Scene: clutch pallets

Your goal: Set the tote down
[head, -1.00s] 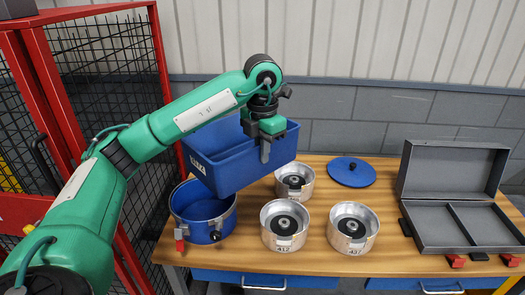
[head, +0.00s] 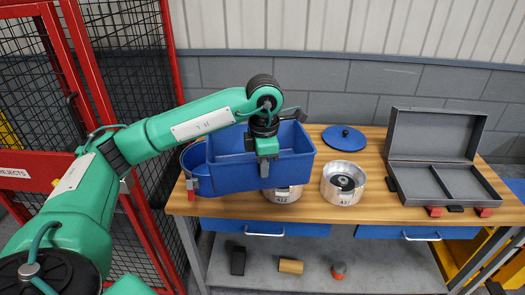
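The blue tote (head: 225,176) hangs over the left front part of the wooden table. My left gripper (head: 265,166) is over its near wall, with one finger showing on the outside; the other finger is hidden. It appears shut on that wall. The tote hides much of the round blue pot (head: 189,160) and of a silver clutch housing (head: 284,193) behind it. I cannot tell exactly how high its bottom is above the table. My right gripper is not in view.
Another silver housing (head: 343,184) stands right of the tote. A blue round lid (head: 344,137) lies behind it, and an open grey case (head: 440,180) stands at the right. A red-framed mesh cage (head: 98,150) is at the left. Small parts lie on the lower shelf (head: 310,277).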

